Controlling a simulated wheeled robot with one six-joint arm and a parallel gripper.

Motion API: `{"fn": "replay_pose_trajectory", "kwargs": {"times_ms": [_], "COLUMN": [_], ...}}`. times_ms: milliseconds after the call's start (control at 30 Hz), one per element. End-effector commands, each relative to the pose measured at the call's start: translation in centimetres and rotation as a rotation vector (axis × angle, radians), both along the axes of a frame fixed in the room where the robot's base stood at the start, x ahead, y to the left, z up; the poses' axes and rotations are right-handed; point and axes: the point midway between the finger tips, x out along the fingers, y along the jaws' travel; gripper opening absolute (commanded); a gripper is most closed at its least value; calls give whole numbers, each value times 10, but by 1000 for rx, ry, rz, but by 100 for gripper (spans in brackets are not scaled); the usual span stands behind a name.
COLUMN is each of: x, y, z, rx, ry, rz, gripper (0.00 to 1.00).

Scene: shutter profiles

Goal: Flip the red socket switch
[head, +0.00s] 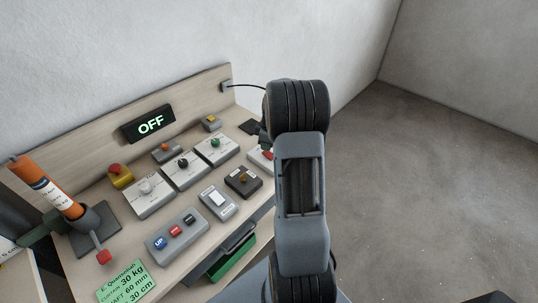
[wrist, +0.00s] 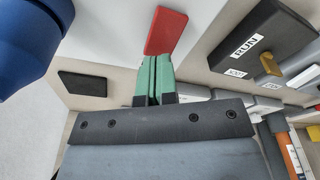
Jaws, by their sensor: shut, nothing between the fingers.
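The red socket switch (wrist: 165,32) is a flat red rocker on a pale plate, at the top middle of the wrist view. In the head view a small part of the red switch (head: 267,154) shows at the right end of the panel, partly hidden by my arm. My gripper (wrist: 154,66) has green fingers shut together with nothing between them. Their tips are at the near edge of the red switch; I cannot tell whether they touch it. In the head view my gripper (head: 264,137) is mostly hidden behind my arm.
A dark RUN box (wrist: 262,42) with a yellow toggle stands right of the switch. Several white knob boxes, a blue-red-black button box (head: 176,236), a white rocker box (head: 217,202) and an OFF display (head: 148,124) occupy the bench. A dark plate (wrist: 83,84) lies left of the fingers.

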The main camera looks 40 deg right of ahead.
Motion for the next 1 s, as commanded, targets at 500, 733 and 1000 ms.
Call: {"fn": "replay_pose_trajectory", "kwargs": {"times_ms": [500,733,1000], "x": [0,0,0], "y": [0,0,0], "z": [-9,-12,-16], "rx": [0,0,1], "ry": [0,0,1], "rz": [0,0,0], "gripper": [0,0,0]}}
